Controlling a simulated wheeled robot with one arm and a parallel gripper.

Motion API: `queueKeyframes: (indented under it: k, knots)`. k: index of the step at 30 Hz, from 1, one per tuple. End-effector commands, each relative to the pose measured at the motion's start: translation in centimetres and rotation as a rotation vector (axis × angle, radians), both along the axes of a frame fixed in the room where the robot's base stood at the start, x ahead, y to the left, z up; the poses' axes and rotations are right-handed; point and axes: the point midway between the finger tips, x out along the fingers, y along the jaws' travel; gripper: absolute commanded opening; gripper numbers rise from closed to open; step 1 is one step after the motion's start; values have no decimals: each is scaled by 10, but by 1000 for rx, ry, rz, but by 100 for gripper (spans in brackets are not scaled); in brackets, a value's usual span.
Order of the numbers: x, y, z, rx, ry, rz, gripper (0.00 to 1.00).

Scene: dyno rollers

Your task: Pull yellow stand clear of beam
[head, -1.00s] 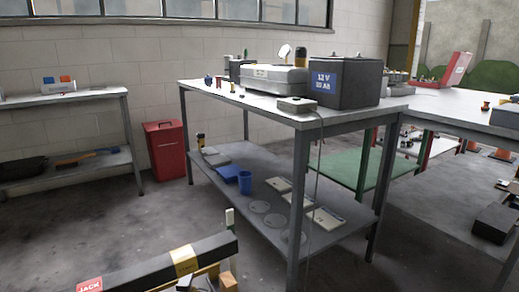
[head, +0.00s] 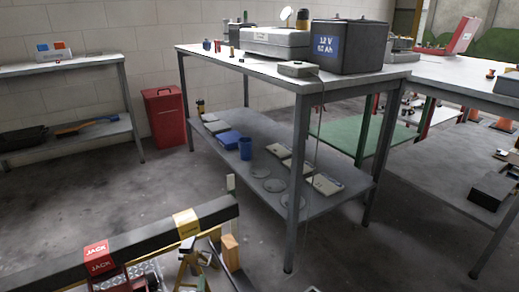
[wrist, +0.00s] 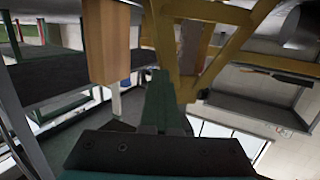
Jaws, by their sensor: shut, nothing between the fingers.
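A dark beam (head: 130,238) crosses the lower left of the head view, with a yellow band (head: 187,223) near its right end. The yellow stand (head: 191,262) is beneath that band, its splayed legs partly cut off by the frame. In the wrist view the yellow stand's frame (wrist: 232,62) fills the upper right, close to my gripper (wrist: 160,78). My gripper's dark green fingers are together and empty, overlapping the stand's edge in the picture. I cannot tell whether they touch it. My gripper is not discernible in the head view.
A red jack (head: 98,259) is at the beam's left part. A wooden block (head: 231,252) stands right of the stand and shows close in the wrist view (wrist: 106,40). A grey workbench (head: 296,180) stands beyond; open floor (head: 90,190) lies behind the beam.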

Motion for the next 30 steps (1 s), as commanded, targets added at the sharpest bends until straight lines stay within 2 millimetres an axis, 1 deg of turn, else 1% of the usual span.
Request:
queueKeyframes:
  k: [9,30]
  knots:
    - [-21,-12,-2,-5,5,3,0]
    - [-62,-38,-1,-1,2,1,0]
